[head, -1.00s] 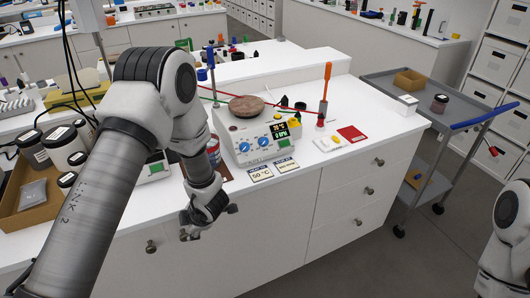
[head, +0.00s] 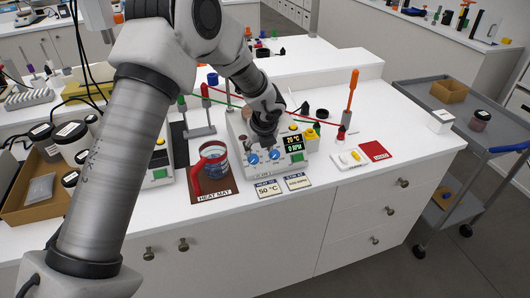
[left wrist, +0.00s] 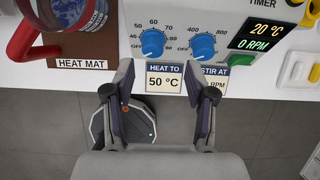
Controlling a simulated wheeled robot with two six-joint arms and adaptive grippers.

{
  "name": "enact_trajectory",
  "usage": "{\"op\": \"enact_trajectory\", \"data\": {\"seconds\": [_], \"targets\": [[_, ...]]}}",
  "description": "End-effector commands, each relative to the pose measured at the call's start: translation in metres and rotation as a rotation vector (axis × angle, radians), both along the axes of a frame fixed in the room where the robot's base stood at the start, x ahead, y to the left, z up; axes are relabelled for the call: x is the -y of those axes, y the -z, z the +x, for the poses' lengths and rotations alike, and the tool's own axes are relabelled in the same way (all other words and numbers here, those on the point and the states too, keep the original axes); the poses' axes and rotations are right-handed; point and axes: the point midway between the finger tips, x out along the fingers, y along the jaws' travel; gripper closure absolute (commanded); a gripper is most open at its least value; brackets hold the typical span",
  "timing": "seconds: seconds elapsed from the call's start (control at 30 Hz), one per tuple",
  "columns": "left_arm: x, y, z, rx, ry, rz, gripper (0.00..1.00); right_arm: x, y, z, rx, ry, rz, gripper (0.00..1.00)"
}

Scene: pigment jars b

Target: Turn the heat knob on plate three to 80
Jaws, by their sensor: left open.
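A pale hot plate (head: 291,159) stands near the counter's front edge. Its display reads 20 °C and 0 RPM. It has two blue knobs: the left, heat knob (head: 253,160), also in the left wrist view (left wrist: 152,42), and the right, stir knob (left wrist: 203,46). My left gripper (head: 263,142) is open and empty at the plate's front. In the left wrist view its fingers (left wrist: 158,66) spread below the knobs, apart from them. My right gripper is out of view.
A card (head: 267,188) reading "HEAT TO 50 °C" lies before the plate, beside a stir card (head: 297,181). A red-handled vessel (head: 213,160) stands on a brown heat mat (head: 222,188) at left. Another device (head: 159,163) is further left. An orange-handled tool (head: 351,95) stands at right.

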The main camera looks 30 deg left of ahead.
Motion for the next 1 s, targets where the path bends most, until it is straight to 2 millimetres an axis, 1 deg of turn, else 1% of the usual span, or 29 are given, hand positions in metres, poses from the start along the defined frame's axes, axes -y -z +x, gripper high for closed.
{"op": "enact_trajectory", "data": {"seconds": [0.2, 0.3, 0.4, 0.6, 0.63, 0.67, 0.7, 0.77, 0.8, 1.0], "targets": [[-0.013, 0.039, 0.009, -0.006, 0.003, 0.001, 0.44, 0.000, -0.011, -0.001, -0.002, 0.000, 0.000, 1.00], [-0.017, 0.052, 0.013, -0.005, 0.005, 0.003, 0.44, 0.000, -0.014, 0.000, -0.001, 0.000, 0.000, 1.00], [-0.019, 0.060, 0.015, -0.004, 0.004, 0.003, 0.44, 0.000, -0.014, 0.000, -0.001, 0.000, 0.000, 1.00], [-0.019, 0.061, 0.015, -0.003, 0.006, 0.003, 0.44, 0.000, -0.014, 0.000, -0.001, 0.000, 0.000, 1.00], [-0.019, 0.061, 0.015, -0.004, 0.007, 0.003, 0.48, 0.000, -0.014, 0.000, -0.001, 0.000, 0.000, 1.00], [-0.019, 0.061, 0.015, -0.004, 0.007, 0.003, 0.59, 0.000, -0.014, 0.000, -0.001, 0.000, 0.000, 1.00], [-0.019, 0.061, 0.015, -0.004, 0.007, 0.003, 0.73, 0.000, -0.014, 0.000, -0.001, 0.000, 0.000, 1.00], [-0.019, 0.061, 0.015, -0.004, 0.007, 0.003, 0.94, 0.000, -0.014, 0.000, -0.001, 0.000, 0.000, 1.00], [-0.019, 0.061, 0.015, -0.004, 0.006, 0.004, 1.00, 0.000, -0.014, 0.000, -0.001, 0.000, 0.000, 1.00], [-0.019, 0.062, 0.015, -0.006, 0.008, 0.004, 1.00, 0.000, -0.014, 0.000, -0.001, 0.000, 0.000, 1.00]]}}
